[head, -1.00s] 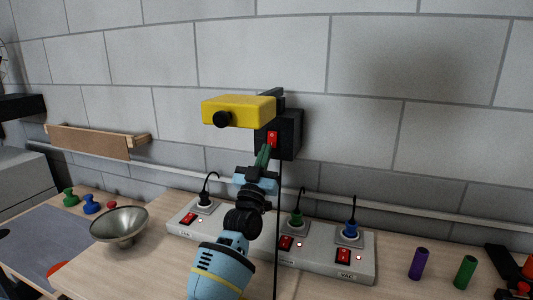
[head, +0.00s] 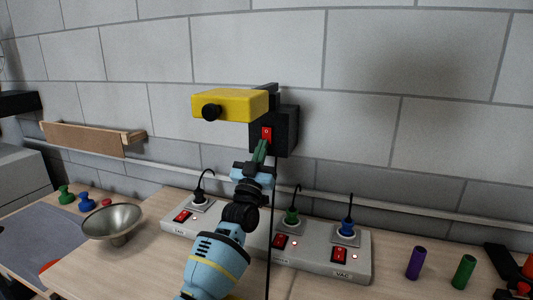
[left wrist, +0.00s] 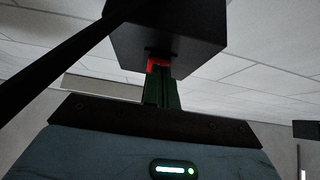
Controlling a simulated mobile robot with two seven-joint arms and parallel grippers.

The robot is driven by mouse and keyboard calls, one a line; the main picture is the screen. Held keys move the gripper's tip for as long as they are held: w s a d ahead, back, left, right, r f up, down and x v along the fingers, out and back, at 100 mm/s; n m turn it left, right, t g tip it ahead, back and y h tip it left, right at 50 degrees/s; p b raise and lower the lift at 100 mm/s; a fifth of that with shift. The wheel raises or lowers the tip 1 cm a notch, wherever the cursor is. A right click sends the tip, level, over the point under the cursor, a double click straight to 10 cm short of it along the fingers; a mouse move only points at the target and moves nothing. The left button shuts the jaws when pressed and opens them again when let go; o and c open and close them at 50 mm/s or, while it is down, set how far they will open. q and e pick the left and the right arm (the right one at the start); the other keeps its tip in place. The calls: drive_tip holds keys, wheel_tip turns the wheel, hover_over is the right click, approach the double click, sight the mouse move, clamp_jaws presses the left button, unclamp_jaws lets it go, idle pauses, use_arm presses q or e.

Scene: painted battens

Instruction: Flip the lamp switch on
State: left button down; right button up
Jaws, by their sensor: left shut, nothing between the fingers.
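The yellow lamp (head: 230,105) with a black round knob sits on a black wall box (head: 287,130). My left gripper (head: 262,148) has green fingers, shut and empty, pointing up at the switch's lower part. In the left wrist view the fingers (left wrist: 161,92) reach up to the red switch (left wrist: 158,64) under the black box (left wrist: 168,35). They cover part of the switch; I cannot tell if they touch it. The lamp shows no clear glow. My right gripper is not in view.
Grey power strips (head: 305,258) with red switches and plugs lie on the bench below. A black cable (head: 271,215) hangs from the box beside my left arm. A metal bowl (head: 112,220) stands at left; purple (head: 415,263) and green (head: 464,271) cylinders stand at right.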

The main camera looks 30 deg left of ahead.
use_arm(q)
drive_tip(key=shift+w+d+f, duration=0.1)
drive_tip(key=shift+w+d, duration=0.05)
drive_tip(key=shift+d, duration=0.4)
drive_tip(key=s+d+f, duration=0.2)
drive_tip(key=s+d, duration=0.1)
drive_tip(key=s, duration=1.1)
drive_tip(key=shift+d, duration=0.2)
drive_tip(key=shift+f, duration=0.1)
